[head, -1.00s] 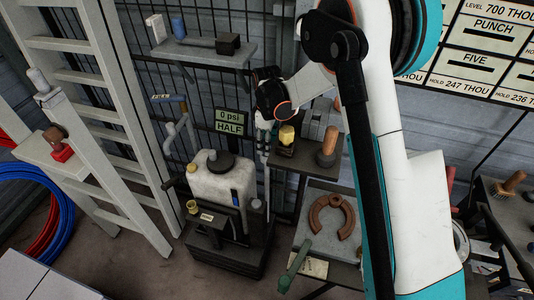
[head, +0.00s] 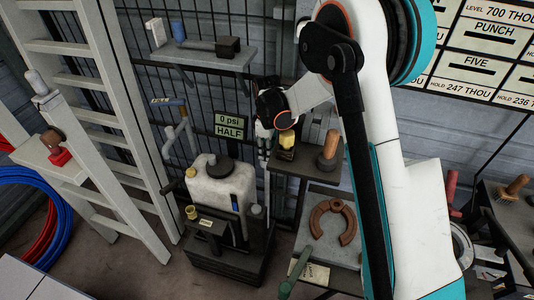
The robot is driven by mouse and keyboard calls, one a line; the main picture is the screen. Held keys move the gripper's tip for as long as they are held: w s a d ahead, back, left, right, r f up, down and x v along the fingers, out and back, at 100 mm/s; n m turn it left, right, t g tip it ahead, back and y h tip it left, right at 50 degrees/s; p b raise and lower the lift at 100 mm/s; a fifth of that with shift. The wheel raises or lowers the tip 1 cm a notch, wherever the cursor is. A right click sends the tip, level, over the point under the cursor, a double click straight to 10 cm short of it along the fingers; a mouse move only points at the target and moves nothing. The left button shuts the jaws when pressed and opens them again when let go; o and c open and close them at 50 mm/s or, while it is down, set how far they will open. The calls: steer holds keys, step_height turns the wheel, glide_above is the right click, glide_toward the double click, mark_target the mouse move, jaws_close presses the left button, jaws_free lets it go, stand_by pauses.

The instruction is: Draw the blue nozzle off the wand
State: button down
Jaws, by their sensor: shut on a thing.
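My gripper (head: 264,130) is at the middle of the head view, pointing down beside the right side of the white sprayer tank (head: 222,186). Its fingers are small and partly hidden by the dark wrist. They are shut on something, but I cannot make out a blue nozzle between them. A thin grey upright part (head: 262,151), perhaps the wand, shows just below the fingers. I cannot tell where nozzle and wand meet.
A small shelf with a yellow-topped block (head: 286,139) and a wooden-handled tool (head: 329,150) is close right of my gripper. A grey bent pipe (head: 170,140) stands to the left, near the ladder (head: 107,130). A wall shelf (head: 205,58) is above.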

steer(key=shift+r+p, duration=0.55)
steer(key=shift+r, duration=0.5)
stand_by(0.4)
steer(key=shift+r+p, duration=1.55)
steer(key=shift+r, duration=1.2)
